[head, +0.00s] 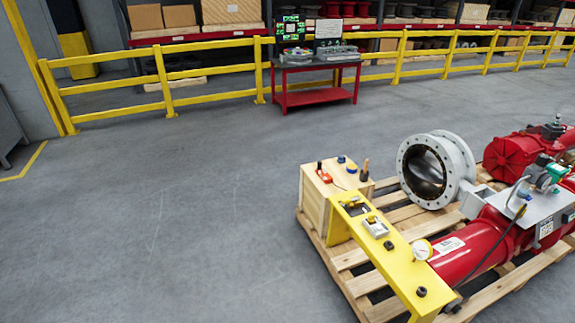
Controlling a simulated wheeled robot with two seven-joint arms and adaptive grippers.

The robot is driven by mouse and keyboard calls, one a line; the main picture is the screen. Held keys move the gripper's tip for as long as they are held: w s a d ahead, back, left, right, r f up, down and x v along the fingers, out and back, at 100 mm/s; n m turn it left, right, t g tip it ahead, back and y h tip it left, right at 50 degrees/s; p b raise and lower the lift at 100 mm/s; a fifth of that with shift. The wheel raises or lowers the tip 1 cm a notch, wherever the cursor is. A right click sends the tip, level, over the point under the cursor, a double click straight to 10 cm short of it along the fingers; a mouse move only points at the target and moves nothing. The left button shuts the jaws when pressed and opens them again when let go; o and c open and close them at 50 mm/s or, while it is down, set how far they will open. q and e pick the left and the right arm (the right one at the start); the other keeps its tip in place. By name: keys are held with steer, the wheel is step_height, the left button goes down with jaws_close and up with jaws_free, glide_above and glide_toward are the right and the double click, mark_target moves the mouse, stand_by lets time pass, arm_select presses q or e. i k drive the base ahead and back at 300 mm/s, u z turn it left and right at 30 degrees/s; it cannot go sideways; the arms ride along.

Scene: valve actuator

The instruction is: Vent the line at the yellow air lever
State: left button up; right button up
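A long yellow panel (402,266) lies along the near left side of a wooden pallet, beside a large red actuator cylinder (470,246). A small pale fitting with a yellow part (375,226) sits on the panel; it may be the yellow air lever, but it is too small to tell its position. A dark fitting with yellow bits (354,205) sits farther back on the panel. A round white gauge (421,250) stands at the panel's edge next to the cylinder. Neither of my grippers is in view.
The wooden pallet (345,278) also carries a grey flanged valve body (453,160) and a wooden box (315,205) with small tools on top. A red workbench (315,96) stands before a yellow railing (215,97). The grey floor at left is clear.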

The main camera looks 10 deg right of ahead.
mark_target(349, 200)
steer(key=u, duration=0.85)
steer(key=i, duration=2.95)
steer(key=z, duration=1.5)
steer(key=i, duration=0.85)
steer(key=z, duration=0.85)
